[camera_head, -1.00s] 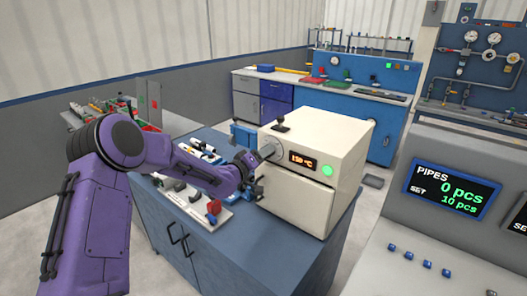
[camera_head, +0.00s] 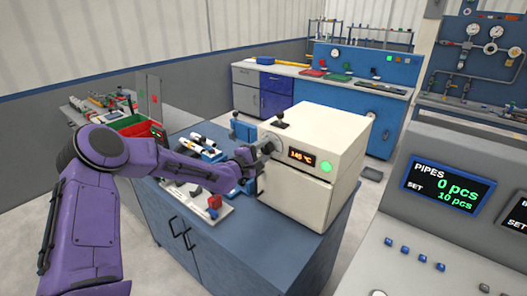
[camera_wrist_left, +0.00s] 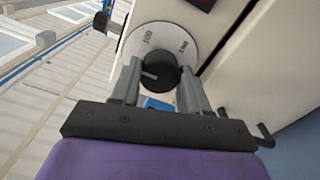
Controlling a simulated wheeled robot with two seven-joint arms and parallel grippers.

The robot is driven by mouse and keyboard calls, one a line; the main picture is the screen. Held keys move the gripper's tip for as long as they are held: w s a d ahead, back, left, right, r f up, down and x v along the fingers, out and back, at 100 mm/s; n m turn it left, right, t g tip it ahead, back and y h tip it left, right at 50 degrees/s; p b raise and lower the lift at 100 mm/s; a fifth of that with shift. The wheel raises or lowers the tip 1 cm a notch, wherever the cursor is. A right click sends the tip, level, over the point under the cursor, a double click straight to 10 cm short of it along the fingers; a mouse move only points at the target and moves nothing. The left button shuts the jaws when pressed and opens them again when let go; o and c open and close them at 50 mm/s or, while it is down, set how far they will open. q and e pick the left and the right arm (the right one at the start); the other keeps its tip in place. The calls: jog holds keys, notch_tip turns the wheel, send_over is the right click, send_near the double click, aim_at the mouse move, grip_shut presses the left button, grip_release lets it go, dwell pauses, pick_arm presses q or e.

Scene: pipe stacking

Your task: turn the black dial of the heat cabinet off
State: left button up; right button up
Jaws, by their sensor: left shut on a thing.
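The heat cabinet (camera_head: 318,135) is a cream box on a blue-grey cupboard. Its front has a lit orange display (camera_head: 300,155) that seems to read about 140 °C, and a round green light (camera_head: 326,168). The black dial (camera_wrist_left: 158,74) sits on a pale round scale plate (camera_wrist_left: 160,38) with printed numbers. My left gripper (camera_wrist_left: 158,84) is shut on the dial, one finger on each side of it. In the head view my left gripper (camera_head: 259,153) is at the upper left of the cabinet front and largely hides the dial. My right gripper is not in view.
A grey console (camera_head: 440,225) with a pipe counter stands at right.

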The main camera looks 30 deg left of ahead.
pick_arm(q)
jog(key=n, duration=0.2)
jog(key=n+b, duration=0.1)
jog(key=shift+f+n, duration=0.2)
jog(key=shift+n, duration=0.2)
jog(key=n+b, duration=0.2)
jog(key=n, duration=0.1)
jog(key=shift+f+n, duration=0.1)
jog(key=shift+n, duration=0.2)
jog(key=n+b, duration=0.9)
jog(key=b, duration=0.2)
jog(key=shift+f+n, duration=0.15)
jog(key=shift+n, duration=0.25)
jog(key=n+b, duration=0.3)
jog(key=n, duration=0.1)
jog(key=shift+b, duration=0.4)
jog(key=shift+r+n+b, duration=0.2)
jog(key=shift+n+b, duration=0.55)
jog(key=shift+n, duration=0.45)
jog(key=shift+r, duration=0.1)
jog(key=o, duration=1.1)
jog(key=shift+c, duration=0.2)
jog(key=shift+r, duration=0.1)
